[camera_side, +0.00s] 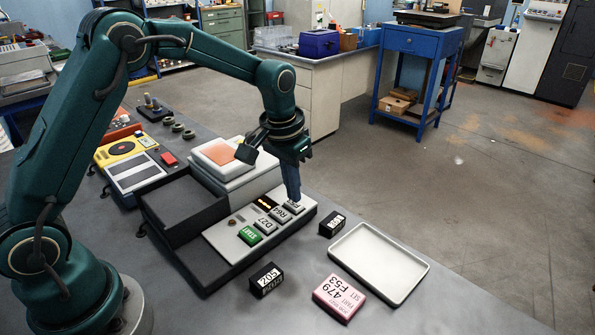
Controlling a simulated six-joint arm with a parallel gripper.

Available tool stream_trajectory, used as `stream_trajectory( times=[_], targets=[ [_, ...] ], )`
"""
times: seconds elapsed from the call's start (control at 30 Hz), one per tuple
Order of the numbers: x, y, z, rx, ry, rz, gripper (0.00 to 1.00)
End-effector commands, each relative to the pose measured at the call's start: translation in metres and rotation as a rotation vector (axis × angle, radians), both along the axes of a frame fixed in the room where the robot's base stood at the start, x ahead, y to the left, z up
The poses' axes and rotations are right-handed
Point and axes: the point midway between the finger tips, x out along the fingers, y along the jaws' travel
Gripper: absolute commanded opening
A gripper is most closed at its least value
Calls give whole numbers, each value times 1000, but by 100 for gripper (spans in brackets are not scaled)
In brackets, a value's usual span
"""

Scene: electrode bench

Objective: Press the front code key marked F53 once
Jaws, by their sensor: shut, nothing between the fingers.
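The key panel (228,240) is a pale sloped face on a dark base. It carries a green START key (250,236) and a row of grey code keys: one reads D27 (265,225), and the middle key (281,214) has an unclear label. The far-right grey key (296,207) is partly hidden by my fingers, and its label is not readable. My gripper (295,199) is shut and empty, pointing down at that far-right key. I cannot tell whether the tips touch it. A pink block (339,297) shows 479 and F53.
Black number blocks, one reading 205 (266,279) and another (332,223), stand in front of the panel. An empty white tray (415,271) lies to the right. A white device with an orange top (218,152) stands close behind the panel, beside a dark open bin (184,210).

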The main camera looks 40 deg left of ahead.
Motion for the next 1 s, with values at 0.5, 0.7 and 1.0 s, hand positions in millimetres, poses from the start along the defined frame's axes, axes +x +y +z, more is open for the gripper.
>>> stream_trajectory(
  times=[0.5,0.7,1.0],
  targets=[
    [0,0,-7,0,0,0,0],
    [0,0,-10,0,1,0,0],
    [1,0,-2,0,-3,0,0]
  ],
)
